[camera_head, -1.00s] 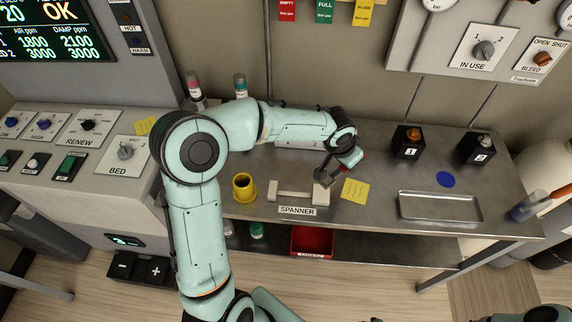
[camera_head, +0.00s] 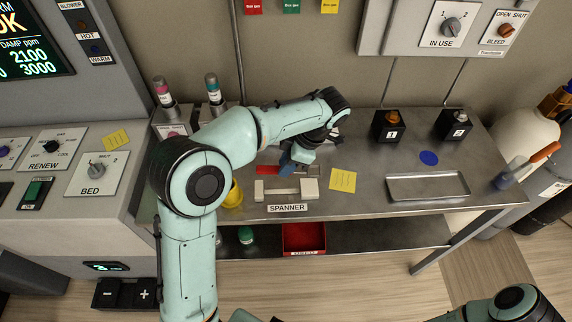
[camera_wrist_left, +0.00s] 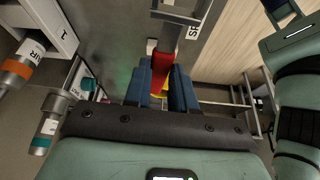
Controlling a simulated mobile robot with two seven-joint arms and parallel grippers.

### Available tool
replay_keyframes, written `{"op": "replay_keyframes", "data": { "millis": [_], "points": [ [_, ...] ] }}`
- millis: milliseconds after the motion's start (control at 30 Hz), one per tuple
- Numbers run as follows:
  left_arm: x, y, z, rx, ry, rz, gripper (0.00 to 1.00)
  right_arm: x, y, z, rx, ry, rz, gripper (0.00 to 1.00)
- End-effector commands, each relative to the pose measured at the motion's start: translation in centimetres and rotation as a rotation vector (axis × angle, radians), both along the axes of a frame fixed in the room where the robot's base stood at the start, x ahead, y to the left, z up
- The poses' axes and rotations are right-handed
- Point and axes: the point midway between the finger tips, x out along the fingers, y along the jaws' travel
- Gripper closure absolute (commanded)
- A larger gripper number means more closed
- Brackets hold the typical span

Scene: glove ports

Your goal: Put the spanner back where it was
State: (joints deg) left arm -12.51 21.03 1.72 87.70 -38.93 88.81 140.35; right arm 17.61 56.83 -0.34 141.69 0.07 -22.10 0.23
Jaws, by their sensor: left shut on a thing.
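The red-handled spanner (camera_head: 268,170) is in my left gripper (camera_head: 287,167), just behind the pale rack (camera_head: 265,189) that bears the SPANNER label (camera_head: 287,208). In the left wrist view the red handle (camera_wrist_left: 162,68) lies between the two blue fingers of the left gripper (camera_wrist_left: 160,82). The spanner appears above the bench and apart from the rack; its exact height is hard to tell. My left wrist hides part of it. My right gripper is out of view; only part of that arm shows at bottom right.
A yellow note (camera_head: 343,180) lies right of the rack, and a yellow cup (camera_head: 233,196) stands left, partly behind my arm. Black blocks (camera_head: 389,127) stand behind. A metal tray (camera_head: 428,187) and blue disc (camera_head: 428,158) lie right. A red bin (camera_head: 304,238) is on the lower shelf.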

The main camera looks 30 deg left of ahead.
Motion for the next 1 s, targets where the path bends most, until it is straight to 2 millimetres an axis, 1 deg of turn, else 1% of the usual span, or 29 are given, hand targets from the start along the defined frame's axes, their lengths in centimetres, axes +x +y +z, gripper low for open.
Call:
{"op": "replay_keyframes", "data": {
  "millis": [33,133,533,767,1000],
  "points": [
    [-0.1,0.0,0.2,-0.001,-0.001,0.04,1.0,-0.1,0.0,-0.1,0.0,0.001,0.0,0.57],
    [-0.3,0.0,0.4,0.0,-0.001,0.081,1.0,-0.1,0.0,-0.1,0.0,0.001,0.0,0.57],
    [-0.3,0.0,0.5,0.005,0.002,0.081,1.0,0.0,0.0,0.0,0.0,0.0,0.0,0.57],
    [-0.4,0.1,-1.1,0.005,0.004,0.081,1.0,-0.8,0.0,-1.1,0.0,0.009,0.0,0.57],
    [-0.4,0.1,-3.2,0.004,0.004,0.08,1.0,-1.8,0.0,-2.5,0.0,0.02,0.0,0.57]
  ]
}}
